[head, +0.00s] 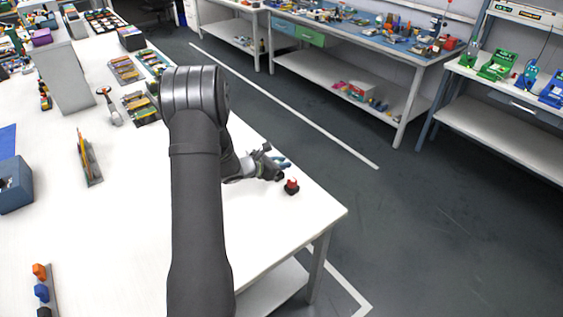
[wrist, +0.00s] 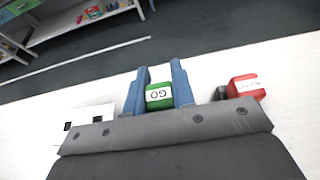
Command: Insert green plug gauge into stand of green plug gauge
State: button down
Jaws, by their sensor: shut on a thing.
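The green plug gauge (wrist: 159,97), a green block with a white "GO" label, is between the two blue fingers of my gripper (wrist: 160,78) in the wrist view. The fingers are shut on its sides. Its lower part is hidden behind my gripper body. In the head view my gripper (head: 279,164) is over the table's right end, and the green gauge cannot be made out there. A red gauge-like block (wrist: 246,87) with a white label is to the right of my gripper, apart from it. I cannot clearly make out the green gauge's stand.
The red block (head: 291,184) sits on a dark base near the white table's (head: 262,225) right corner. A strip with orange, blue and black pieces (head: 42,290) lies at the lower left. A blue box (head: 14,187) is at the left edge. The table's middle left is mostly clear.

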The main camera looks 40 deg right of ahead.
jog(key=shift+f, duration=0.85)
jog(key=c, duration=1.1)
grip_release()
jog(key=shift+c, duration=0.2)
jog(key=v, duration=1.7)
jog(key=shift+a, duration=0.25)
